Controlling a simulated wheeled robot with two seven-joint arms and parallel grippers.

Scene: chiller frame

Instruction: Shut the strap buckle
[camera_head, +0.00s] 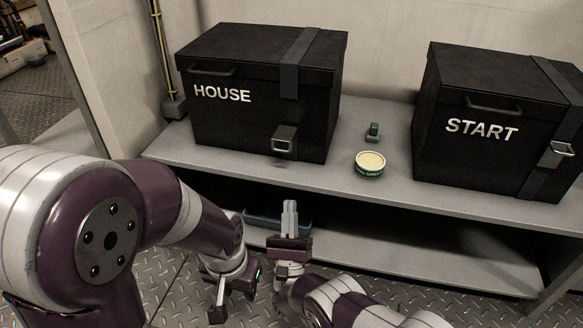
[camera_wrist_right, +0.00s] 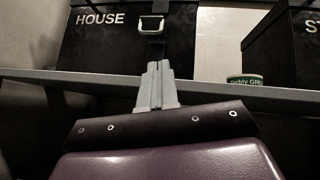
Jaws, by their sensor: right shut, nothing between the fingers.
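The black HOUSE box (camera_head: 235,122) stands on the grey shelf. A dark strap (camera_head: 300,65) crosses its lid and hangs a short way down its front. A metal buckle (camera_head: 284,140) sits low on that front, below and apart from the strap's visible end; its frame juts outward. The buckle also shows in the right wrist view (camera_wrist_right: 151,24). My right gripper (camera_head: 290,208) is shut and empty, fingers pointing up, below the buckle and in front of the shelf edge. My left gripper (camera_head: 222,300) hangs low at left, away from the box; its fingers are unclear.
The black START box (camera_head: 470,150) stands at right with its own strap and buckle (camera_head: 558,153). A round green tin (camera_head: 370,165) and a small green item (camera_head: 374,131) sit between the boxes. A dark bin (camera_head: 262,219) is on the lower shelf.

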